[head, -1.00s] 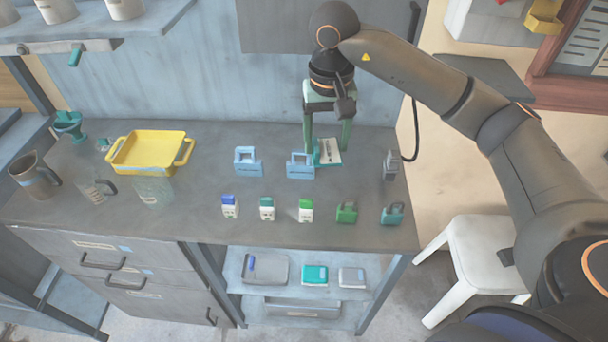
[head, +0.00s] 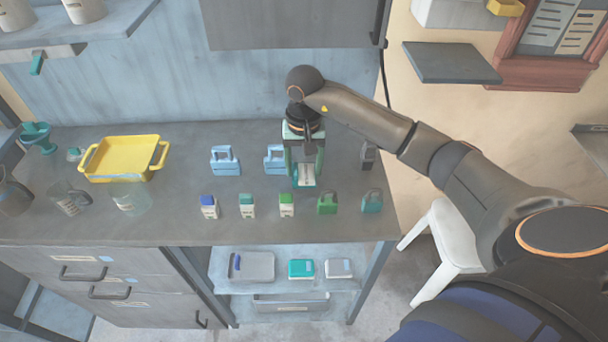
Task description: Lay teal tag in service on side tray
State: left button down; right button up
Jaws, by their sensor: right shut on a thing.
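The teal tag (head: 306,177), with a white label face, is between the fingers of my right gripper (head: 304,168). That gripper is shut on it, over the right part of the grey worktop (head: 230,228). The tag appears raised off the worktop, though the exact gap is hard to tell. A dark grey flat tray or shelf (head: 450,64), possibly the side tray, is at the upper right by the beige wall and looks bare. My left gripper is not in view.
Blue lockout pieces (head: 225,161) stand left of the gripper. In front are small bottles (head: 209,208), a green padlock (head: 327,203) and a teal padlock (head: 372,202). A yellow tray (head: 123,173) is at left. A white stool (head: 440,245) stands right of the worktop.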

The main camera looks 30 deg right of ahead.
aim_at(304, 175)
jog(key=shift+f, duration=1.85)
jog(key=shift+f, duration=0.1)
jog(key=o, duration=1.4)
jog(key=shift+c, duration=0.2)
